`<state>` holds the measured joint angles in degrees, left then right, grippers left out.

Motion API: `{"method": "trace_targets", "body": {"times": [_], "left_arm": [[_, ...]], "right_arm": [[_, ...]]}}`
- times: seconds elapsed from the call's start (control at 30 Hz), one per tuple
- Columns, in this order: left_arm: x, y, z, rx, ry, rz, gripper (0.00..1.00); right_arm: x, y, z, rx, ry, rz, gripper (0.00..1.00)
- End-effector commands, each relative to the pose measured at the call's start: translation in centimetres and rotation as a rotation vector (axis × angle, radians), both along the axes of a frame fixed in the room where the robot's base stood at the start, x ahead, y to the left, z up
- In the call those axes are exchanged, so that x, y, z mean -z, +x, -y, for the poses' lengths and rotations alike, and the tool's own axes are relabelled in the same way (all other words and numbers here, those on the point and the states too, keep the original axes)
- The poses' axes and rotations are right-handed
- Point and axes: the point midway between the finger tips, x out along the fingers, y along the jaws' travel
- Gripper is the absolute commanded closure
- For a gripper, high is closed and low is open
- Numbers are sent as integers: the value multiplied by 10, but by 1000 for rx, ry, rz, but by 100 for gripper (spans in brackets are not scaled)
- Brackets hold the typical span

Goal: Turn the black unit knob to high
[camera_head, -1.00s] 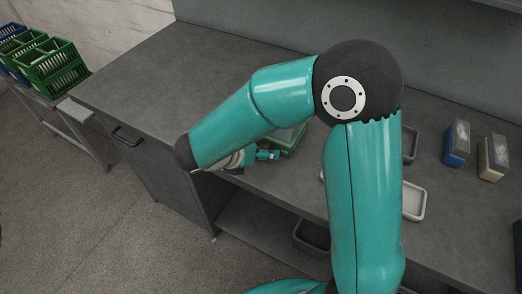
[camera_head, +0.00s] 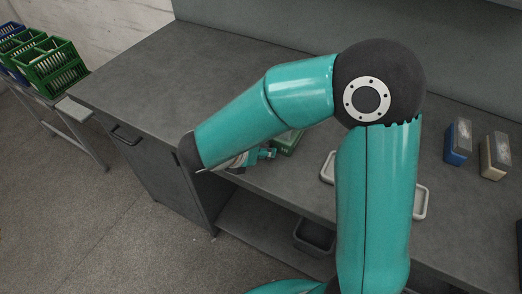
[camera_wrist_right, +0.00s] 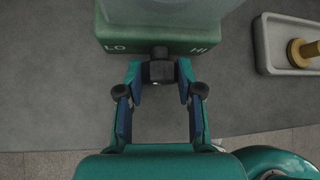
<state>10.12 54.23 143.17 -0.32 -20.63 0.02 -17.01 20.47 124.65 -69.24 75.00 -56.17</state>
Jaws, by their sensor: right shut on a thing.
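The black knob (camera_wrist_right: 160,71) sits on the front of a green unit (camera_wrist_right: 120,46), which is lettered LO at the left and HI at the right. A pale, cloudy body (camera_wrist_right: 165,10) stands on top of the unit. My right gripper (camera_wrist_right: 160,77) is shut on the knob, with one finger on each side. The knob's pointer setting is not clear to me. In the head view, the unit (camera_head: 288,142) is partly hidden behind my right arm, and my right gripper (camera_head: 269,153) is at its front. My left gripper is out of view.
A pale tray (camera_wrist_right: 262,45) with a yellow spool-like part (camera_wrist_right: 300,53) lies right of the unit. A blue box (camera_head: 457,143) and a tan box (camera_head: 494,157) stand at the right on the grey bench (camera_head: 170,75). The bench's left part is clear.

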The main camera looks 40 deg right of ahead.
Motion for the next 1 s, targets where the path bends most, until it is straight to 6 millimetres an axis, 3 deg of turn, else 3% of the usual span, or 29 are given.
{"method": "trace_targets", "body": {"times": [0.6, 1.0], "left_arm": [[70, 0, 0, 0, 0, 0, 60], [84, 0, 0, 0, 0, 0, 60]], "right_arm": [[4, -4, 1, -4, 164, 402, 99], [0, -4, 1, -5, 203, 497, 99]]}}
